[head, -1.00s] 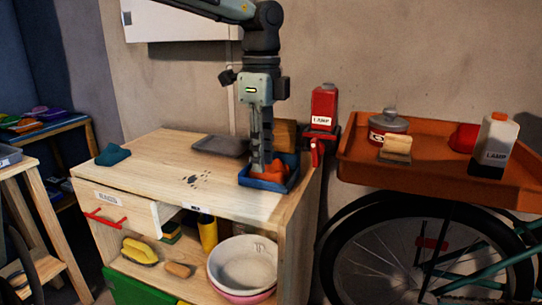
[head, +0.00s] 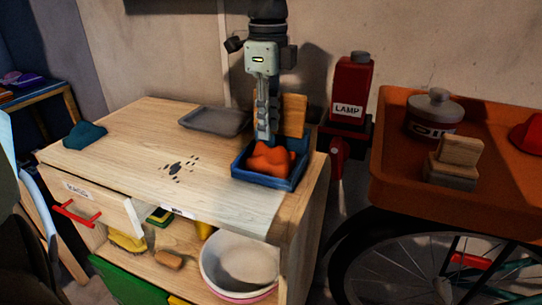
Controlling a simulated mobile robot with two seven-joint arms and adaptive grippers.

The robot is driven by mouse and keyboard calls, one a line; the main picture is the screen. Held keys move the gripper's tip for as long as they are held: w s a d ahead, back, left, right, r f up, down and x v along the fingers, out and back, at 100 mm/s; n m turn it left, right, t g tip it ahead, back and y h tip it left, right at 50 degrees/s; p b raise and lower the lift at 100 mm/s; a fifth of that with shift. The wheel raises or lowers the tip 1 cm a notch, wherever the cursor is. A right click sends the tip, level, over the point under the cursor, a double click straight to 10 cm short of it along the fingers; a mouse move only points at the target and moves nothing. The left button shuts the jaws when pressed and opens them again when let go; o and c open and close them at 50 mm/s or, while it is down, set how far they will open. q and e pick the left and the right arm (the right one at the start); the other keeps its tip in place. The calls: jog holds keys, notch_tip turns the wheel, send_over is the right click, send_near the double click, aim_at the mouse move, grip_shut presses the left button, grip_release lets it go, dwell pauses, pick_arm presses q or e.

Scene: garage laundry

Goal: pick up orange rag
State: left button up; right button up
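The orange rag (head: 271,160) lies crumpled in a small blue tray (head: 264,182) at the right end of the wooden workbench top (head: 140,130). My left gripper (head: 265,138) points straight down over the tray, its fingertips at the upper left edge of the rag. The fingers show almost edge-on, so I cannot tell whether they are open or shut, or whether they touch the rag. My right gripper is not in view.
A wooden block (head: 294,115) stands behind the tray. A grey tray (head: 215,121) and a teal rag (head: 85,135) lie on the bench. The red lamp bottle (head: 352,80) and an orange shelf (head: 400,170) are to the right.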

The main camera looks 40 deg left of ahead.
aim_at(271, 145)
pick_arm(q)
jog(key=f, duration=0.4)
jog(key=shift+d+f+p, duration=0.2)
jog(key=shift+d+p, duration=0.05)
jog(key=shift+p, duration=0.05)
jog(key=shift+w, duration=0.1)
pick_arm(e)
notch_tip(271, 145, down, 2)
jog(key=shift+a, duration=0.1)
pick_arm(q)
jog(key=shift+c, duration=0.2)
jog(key=c, duration=0.5)
grip_shut()
jog(key=shift+r, duration=0.1)
